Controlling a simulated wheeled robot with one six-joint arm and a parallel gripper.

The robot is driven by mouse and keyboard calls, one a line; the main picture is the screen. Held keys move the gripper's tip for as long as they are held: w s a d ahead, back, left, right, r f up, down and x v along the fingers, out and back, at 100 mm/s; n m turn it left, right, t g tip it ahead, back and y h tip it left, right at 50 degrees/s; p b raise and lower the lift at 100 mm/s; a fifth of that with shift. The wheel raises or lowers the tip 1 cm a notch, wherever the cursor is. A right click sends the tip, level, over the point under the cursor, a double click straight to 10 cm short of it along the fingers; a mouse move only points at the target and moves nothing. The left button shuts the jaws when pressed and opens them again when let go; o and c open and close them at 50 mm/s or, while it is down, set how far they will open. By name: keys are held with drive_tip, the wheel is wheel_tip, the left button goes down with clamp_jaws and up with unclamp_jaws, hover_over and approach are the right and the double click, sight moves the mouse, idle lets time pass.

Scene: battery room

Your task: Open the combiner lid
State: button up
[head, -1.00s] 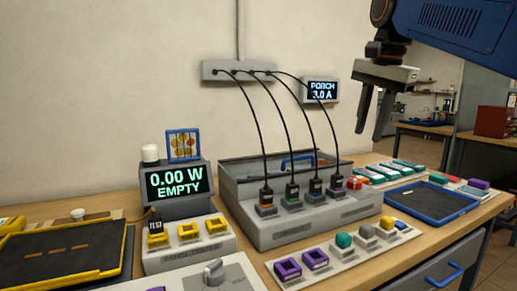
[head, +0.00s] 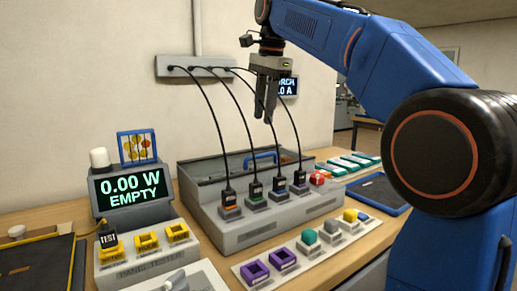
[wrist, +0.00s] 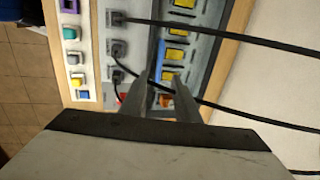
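The combiner (head: 235,232) is a grey box on the bench with several black plugs along its front ledge. Its lid (head: 205,165) at the rear looks flat and closed, seemingly see-through, with a blue handle (head: 262,157). In the wrist view the blue handle (wrist: 160,55) shows beside several yellow parts, just beyond my fingertips. My gripper (head: 265,116) hangs fingers-down above the combiner, higher than the handle and not touching it. Its fingers (wrist: 163,76) are apart with nothing held between them.
Black cables (head: 215,115) arch from the wall strip (head: 175,67) down to the plugs, close around my gripper. A tester with a display reading 0.00 W EMPTY (head: 130,190) stands left. A blue tray (head: 375,190) lies right, and a strip of coloured caps (head: 305,250) in front.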

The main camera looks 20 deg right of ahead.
sight(260, 156)
drive_tip(key=f, duration=0.3)
drive_tip(key=w+f, duration=0.1)
drive_tip(key=f, duration=0.3)
drive_tip(key=w+f, duration=0.1)
drive_tip(key=f, duration=0.3)
drive_tip(key=shift+a+f, duration=0.15)
drive_tip(key=shift+a, duration=0.15)
clamp_jaws()
